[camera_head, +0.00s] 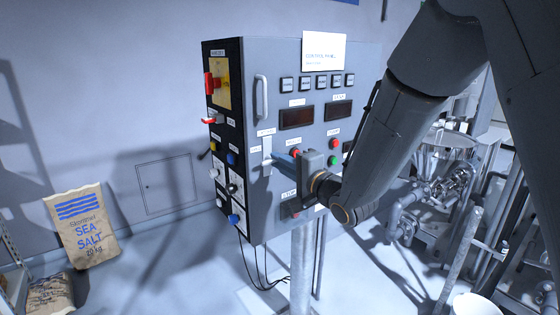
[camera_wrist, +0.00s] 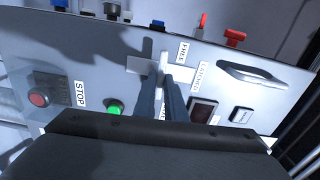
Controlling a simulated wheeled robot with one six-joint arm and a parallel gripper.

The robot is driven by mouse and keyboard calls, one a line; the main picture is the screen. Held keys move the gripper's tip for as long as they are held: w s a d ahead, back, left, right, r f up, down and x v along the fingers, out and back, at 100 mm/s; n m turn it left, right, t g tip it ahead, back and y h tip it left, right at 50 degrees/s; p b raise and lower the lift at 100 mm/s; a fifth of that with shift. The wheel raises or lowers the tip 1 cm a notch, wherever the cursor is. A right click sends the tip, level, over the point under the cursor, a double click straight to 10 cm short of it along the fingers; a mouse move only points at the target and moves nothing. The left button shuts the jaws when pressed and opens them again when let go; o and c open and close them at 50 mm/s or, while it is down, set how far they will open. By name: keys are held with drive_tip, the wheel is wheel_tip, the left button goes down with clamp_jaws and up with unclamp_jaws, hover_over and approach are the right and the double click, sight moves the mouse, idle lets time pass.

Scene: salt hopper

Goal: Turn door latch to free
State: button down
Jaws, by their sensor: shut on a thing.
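The door latch (camera_head: 267,152) is a pale, upright bar on the front of the grey control panel (camera_head: 259,215), near its left edge. Its upper end lies just under the LATCHED label (camera_head: 266,132). The FREE label (camera_head: 255,149) is to its left. My gripper (camera_head: 275,157) reaches in from the right and is shut on the latch. In the wrist view the two dark fingers (camera_wrist: 161,76) stand close on either side of a pale piece of the latch (camera_wrist: 163,58), and hide part of it.
A door handle (camera_head: 261,97) stands out above the latch. Displays (camera_head: 297,117), buttons and a STOP control surround my gripper. Red switches (camera_head: 209,84) and knobs project from the panel's left side. Pipework (camera_head: 450,185) stands at right; a salt sack (camera_head: 88,225) leans at far left.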

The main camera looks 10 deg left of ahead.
drive_tip(key=shift+m, duration=0.3)
idle(0.4)
drive_tip(key=c, duration=1.8)
unclamp_jaws()
drive_tip(key=shift+b+v, duration=1.15)
drive_tip(key=shift+v, duration=2.8)
